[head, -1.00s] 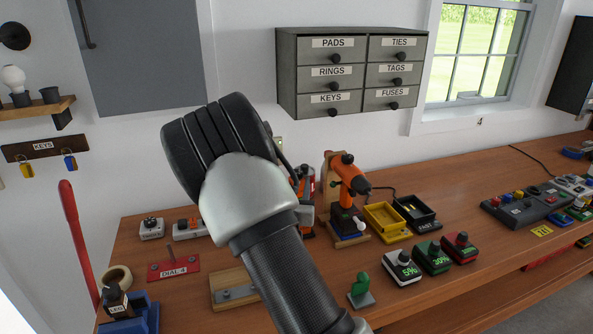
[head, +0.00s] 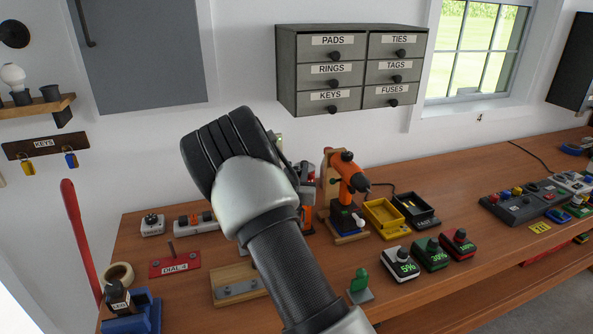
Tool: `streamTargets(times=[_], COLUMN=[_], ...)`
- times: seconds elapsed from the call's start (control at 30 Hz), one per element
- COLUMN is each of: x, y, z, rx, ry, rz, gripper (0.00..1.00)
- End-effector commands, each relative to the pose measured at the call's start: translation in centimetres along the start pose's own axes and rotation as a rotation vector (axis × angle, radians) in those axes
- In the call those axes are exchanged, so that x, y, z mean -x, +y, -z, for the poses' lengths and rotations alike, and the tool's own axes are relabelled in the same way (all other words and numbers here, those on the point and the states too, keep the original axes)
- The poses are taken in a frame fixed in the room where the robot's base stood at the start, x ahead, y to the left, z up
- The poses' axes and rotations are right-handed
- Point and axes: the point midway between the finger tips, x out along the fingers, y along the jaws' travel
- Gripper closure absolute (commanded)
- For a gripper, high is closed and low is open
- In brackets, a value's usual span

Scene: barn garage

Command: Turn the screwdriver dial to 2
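An orange power tool (head: 352,176) stands upright in a wooden holder on the bench, right of my arm; it looks like the screwdriver. Its dial and setting cannot be made out. My gripper (head: 299,172) is partly hidden behind my black and silver wrist, just left of the orange tool. Another orange-red object (head: 307,196) shows beside it, mostly covered. Whether my fingers are open or touch anything is hidden.
Yellow (head: 381,232) and black (head: 429,223) trays and several batteries with percent displays (head: 401,263) lie to the right. A green upright piece (head: 360,285) stands near the front edge. A labelled drawer cabinet (head: 350,70) hangs above. Power sockets (head: 194,222) sit at back left.

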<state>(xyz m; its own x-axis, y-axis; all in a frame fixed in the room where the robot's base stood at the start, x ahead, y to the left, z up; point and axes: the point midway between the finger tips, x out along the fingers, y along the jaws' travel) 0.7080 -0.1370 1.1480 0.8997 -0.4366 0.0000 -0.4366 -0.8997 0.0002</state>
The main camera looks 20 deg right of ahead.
Motion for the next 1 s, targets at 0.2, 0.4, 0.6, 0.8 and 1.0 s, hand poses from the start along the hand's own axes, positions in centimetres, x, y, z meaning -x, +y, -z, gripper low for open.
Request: streamTargets(times=[0.2, 0.4, 0.6, 0.8, 1.0], x=[0.01, 0.0, -0.04, -0.08, -0.11], y=[0.07, 0.22, 0.42, 0.45, 0.45], z=[-0.13, -0.46, -0.58, -0.47, -0.24], rx=[-0.001, -0.001, -0.002, -0.002, -0.001], ry=[0.0, 0.0, 0.004, 0.004, 0.003], rz=[0.009, 0.075, 0.208, 0.364, 0.5], gripper=[0.94, 0.94, 0.94, 0.94, 0.94])
